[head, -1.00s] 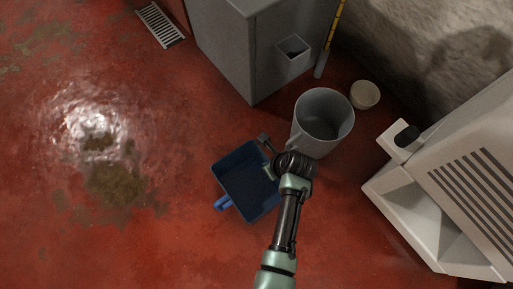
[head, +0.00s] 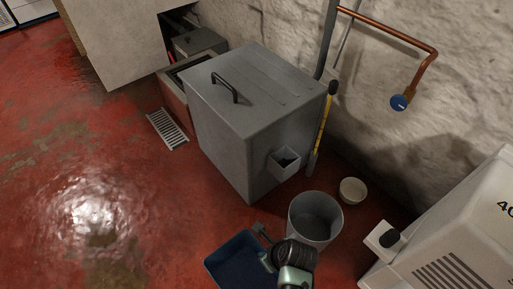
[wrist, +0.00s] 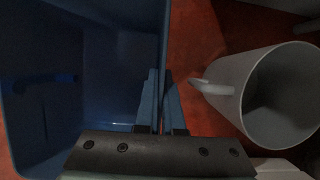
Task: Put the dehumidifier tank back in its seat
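The blue tank (head: 228,268) is an open box on the red floor at the bottom of the head view, partly cut off. In the wrist view the tank (wrist: 105,60) fills the left side, with a blue bar inside it. My gripper (wrist: 160,85) has its two fingers close together, one on each side of the tank's right wall, pinching it. My gripper also shows at the tank's right edge in the head view (head: 265,245). The white dehumidifier (head: 455,235) stands at the right, its lower front and seat cut off now.
A grey bucket (head: 297,215) stands just right of the tank; its handle (wrist: 208,87) points at my gripper. A small pale bowl (head: 353,191) is behind it. Open floor lies left.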

